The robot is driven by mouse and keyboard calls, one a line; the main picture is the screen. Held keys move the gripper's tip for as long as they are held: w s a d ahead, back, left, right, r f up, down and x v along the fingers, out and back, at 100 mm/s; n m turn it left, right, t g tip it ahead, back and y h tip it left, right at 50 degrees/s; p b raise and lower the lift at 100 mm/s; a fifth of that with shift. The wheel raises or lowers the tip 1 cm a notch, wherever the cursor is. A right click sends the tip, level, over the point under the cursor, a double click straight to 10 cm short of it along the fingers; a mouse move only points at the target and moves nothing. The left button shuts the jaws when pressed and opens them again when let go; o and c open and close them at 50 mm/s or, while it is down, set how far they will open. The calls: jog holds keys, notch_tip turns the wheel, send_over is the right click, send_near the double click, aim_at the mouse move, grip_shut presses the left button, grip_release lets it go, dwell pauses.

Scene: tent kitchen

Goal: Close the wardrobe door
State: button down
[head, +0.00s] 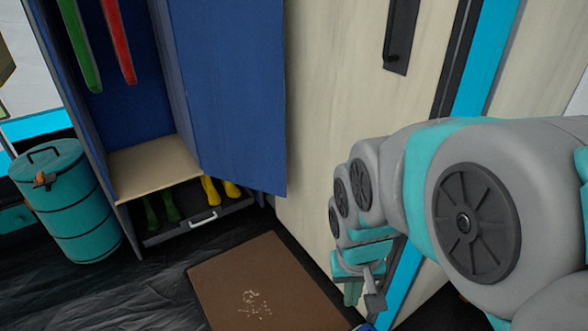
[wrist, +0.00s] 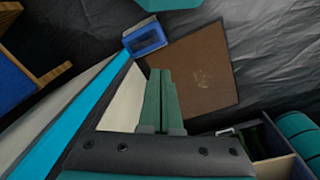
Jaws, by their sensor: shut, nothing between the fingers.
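The wardrobe (head: 155,160) stands at the upper left in the head view, with a blue interior and a pale wooden bottom shelf. Its blue door (head: 228,90) hangs open on the right side, swung out toward the pale wall. My gripper (head: 352,292) is low at the right of the head view, partly hidden by my arm, apart from the door and to its right. In the wrist view my gripper (wrist: 162,75) shows green fingers side by side, shut with nothing between them. The door cannot be made out in the wrist view.
A brown mat (head: 262,285) lies on the dark floor before the wardrobe. A teal barrel (head: 65,205) stands left of it. Boots (head: 212,190) sit in the low drawer (head: 195,222). A pale wall (head: 340,90) with a cyan strip rises at right. A blue box (wrist: 145,38) is near the mat.

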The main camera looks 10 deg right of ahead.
jog(key=w+d+f+m+t+b, duration=0.1)
jog(key=w+d+f+m+t, duration=0.15)
jog(key=w, duration=0.65)
jog(key=w+d+f+m+t+b, duration=0.15)
jog(key=w+f, duration=0.25)
jog(key=w, duration=0.5)
jog(key=w+d+f+m+t+b, duration=0.1)
jog(key=w+d+f+t, duration=0.2)
jog(key=w, duration=0.6)
jog(key=w+a+f+m+t+y+b, duration=0.2)
jog(key=w+t, duration=0.1)
jog(key=w, duration=0.5)
jog(key=w+a+f+m+t+y+b, duration=0.2)
jog(key=w+a+f+m+t, duration=0.1)
jog(key=w, duration=0.5)
jog(key=w+a+f+m+t+y+b, duration=0.2)
jog(key=w+a+f+t, duration=0.1)
jog(key=w, duration=0.6)
jog(key=shift+f+m+t, duration=0.2)
jog(key=shift+m+t, duration=0.1)
jog(key=shift+t, duration=0.1)
jog(key=shift+a, duration=0.1)
